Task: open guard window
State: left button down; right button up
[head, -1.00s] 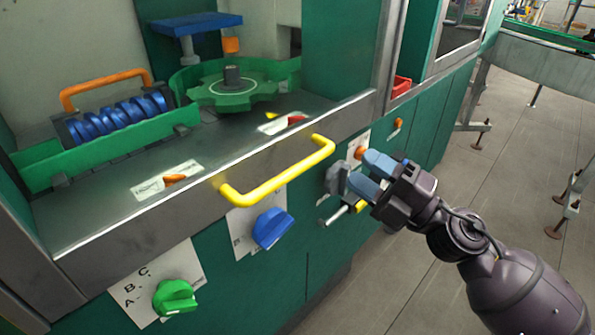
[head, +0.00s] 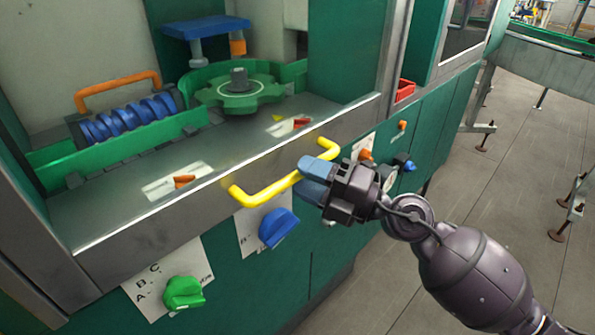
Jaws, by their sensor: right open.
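The guard window's yellow handle (head: 262,195) runs along the metal front edge of the green machine in the head view. My right gripper (head: 308,182) is at the right part of the handle, with its blue-tipped fingers above and below the bar. It is open, and its fingers hide a piece of the bar. I cannot tell whether the fingers touch it. The window's panel is not clearly seen; the machine's inside shows above the handle. My left gripper is not in view.
Below the edge are a green knob (head: 183,292) and a blue knob (head: 277,228). Inside the machine are a green star wheel (head: 238,95), a blue screw (head: 128,119) and an orange handle (head: 117,90). Open floor (head: 480,220) lies to the right.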

jog(key=shift+x, duration=1.05)
jog(key=shift+c, duration=0.4)
grip_shut()
